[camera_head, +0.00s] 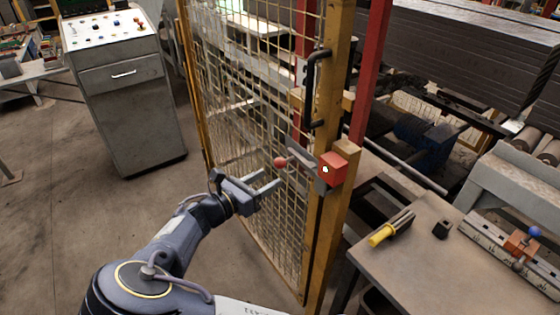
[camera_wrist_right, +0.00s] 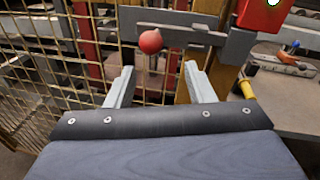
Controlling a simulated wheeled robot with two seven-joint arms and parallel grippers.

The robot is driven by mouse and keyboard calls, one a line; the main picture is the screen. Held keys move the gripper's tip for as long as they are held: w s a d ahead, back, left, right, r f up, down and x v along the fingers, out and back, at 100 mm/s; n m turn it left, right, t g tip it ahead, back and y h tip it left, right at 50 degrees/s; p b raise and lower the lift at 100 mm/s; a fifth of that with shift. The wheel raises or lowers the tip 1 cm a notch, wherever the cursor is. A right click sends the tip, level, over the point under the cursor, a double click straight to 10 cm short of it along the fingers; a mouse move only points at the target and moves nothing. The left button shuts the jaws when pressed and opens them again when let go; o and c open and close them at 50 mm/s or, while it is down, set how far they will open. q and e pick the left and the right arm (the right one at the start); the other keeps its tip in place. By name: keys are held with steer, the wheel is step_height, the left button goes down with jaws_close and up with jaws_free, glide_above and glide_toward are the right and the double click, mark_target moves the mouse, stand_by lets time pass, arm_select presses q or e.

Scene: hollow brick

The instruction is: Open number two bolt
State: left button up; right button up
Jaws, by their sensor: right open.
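A grey bolt (camera_head: 302,156) with a red ball knob (camera_head: 280,163) is mounted on the yellow mesh gate (camera_head: 235,95), beside a red box (camera_head: 332,169). The box bears a white mark too small to read. In the right wrist view, the red knob (camera_wrist_right: 150,41) hangs at the front of the grey bolt bar (camera_wrist_right: 175,27). My right gripper (camera_head: 275,177) is open and empty, just short of the knob. In the wrist view its fingertips (camera_wrist_right: 160,68) lie to either side below the knob, not touching it. My left gripper is out of view.
A black handle (camera_head: 314,88) stands on the gate post above the bolt. A workbench (camera_head: 405,265) at right carries a yellow-handled tool (camera_head: 385,232) and a small black block (camera_head: 441,229). A control cabinet (camera_head: 125,95) stands at left. The floor (camera_head: 60,200) before it is clear.

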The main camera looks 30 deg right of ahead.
mark_target(276, 166)
steer(key=shift+w+a+r+n+t+h, duration=0.2)
steer(key=shift+w+r+n+t+h, duration=0.25)
steer(key=shift+r, duration=0.2)
steer(key=p+x, duration=0.1)
steer(key=x, duration=0.6)
steer(key=shift+d+f, duration=0.1)
steer(key=shift+f, duration=0.05)
steer(key=shift+c, duration=0.3)
jaws_close()
